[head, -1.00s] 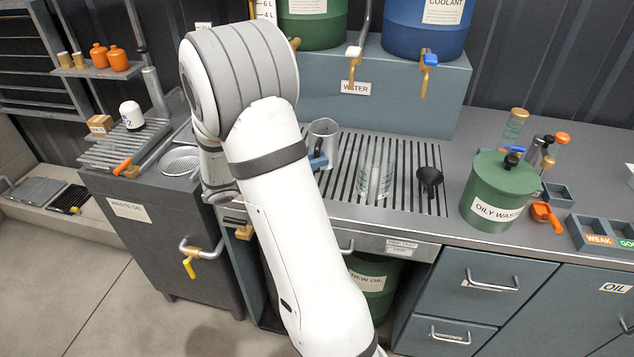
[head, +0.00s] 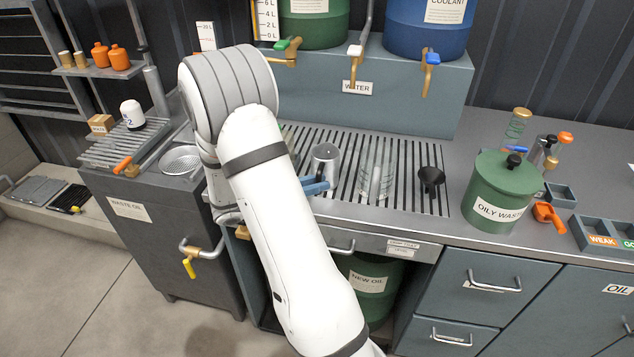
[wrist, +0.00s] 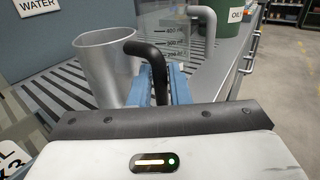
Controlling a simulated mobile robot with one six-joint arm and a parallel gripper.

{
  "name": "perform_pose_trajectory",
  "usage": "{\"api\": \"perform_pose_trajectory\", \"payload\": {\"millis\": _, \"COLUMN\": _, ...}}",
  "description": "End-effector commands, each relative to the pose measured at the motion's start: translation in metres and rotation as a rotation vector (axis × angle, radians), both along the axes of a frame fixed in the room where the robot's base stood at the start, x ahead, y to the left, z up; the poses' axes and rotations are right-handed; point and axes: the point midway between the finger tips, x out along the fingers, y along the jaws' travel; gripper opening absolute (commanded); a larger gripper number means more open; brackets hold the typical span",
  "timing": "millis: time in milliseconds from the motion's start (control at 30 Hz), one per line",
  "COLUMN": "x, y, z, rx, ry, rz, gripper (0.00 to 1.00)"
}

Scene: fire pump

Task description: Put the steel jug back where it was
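The steel jug (head: 326,158) is upright at the slatted drain grate, left of the clear measuring beaker. I cannot tell whether its base touches the slats. In the wrist view the jug (wrist: 108,65) shows its open mouth and its black handle (wrist: 150,55), which faces me. My gripper (head: 312,186) has blue fingers on either side of that handle; in the wrist view the gripper (wrist: 162,88) appears closed on it. My arm hides the left part of the grate in the head view.
The green oily-waste bin (head: 497,195) is farther right. Taps hang over the back, with the water tap (head: 354,55) above the grate. Bare slats lie behind the jug.

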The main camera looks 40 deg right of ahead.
Motion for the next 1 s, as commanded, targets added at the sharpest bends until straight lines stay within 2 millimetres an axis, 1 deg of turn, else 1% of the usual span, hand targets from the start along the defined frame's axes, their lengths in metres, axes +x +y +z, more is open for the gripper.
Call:
{"api": "perform_pose_trajectory", "payload": {"millis": 33, "x": 0.0, "y": 0.0, "z": 0.001, "rx": 0.0, "ry": 0.0, "rz": 0.0, "gripper": 0.21}}
{"api": "perform_pose_trajectory", "payload": {"millis": 200, "x": 0.0, "y": 0.0, "z": 0.001, "rx": 0.0, "ry": 0.0, "rz": -0.001, "gripper": 0.35}}
{"api": "perform_pose_trajectory", "payload": {"millis": 400, "x": 0.0, "y": 0.0, "z": 0.001, "rx": 0.0, "ry": -0.001, "rz": -0.001, "gripper": 0.35}}
{"api": "perform_pose_trajectory", "payload": {"millis": 533, "x": 0.001, "y": 0.001, "z": 0.005, "rx": 0.0, "ry": -0.001, "rz": 0.0, "gripper": 0.35}}
{"api": "perform_pose_trajectory", "payload": {"millis": 667, "x": 0.006, "y": 0.02, "z": 0.003, "rx": 0.0, "ry": -0.001, "rz": 0.003, "gripper": 0.35}}
{"api": "perform_pose_trajectory", "payload": {"millis": 900, "x": 0.02, "y": 0.072, "z": 0.003, "rx": 0.0, "ry": -0.002, "rz": 0.004, "gripper": 0.35}}
{"api": "perform_pose_trajectory", "payload": {"millis": 1000, "x": 0.025, "y": 0.089, "z": 0.003, "rx": -0.001, "ry": -0.002, "rz": 0.002, "gripper": 0.35}}
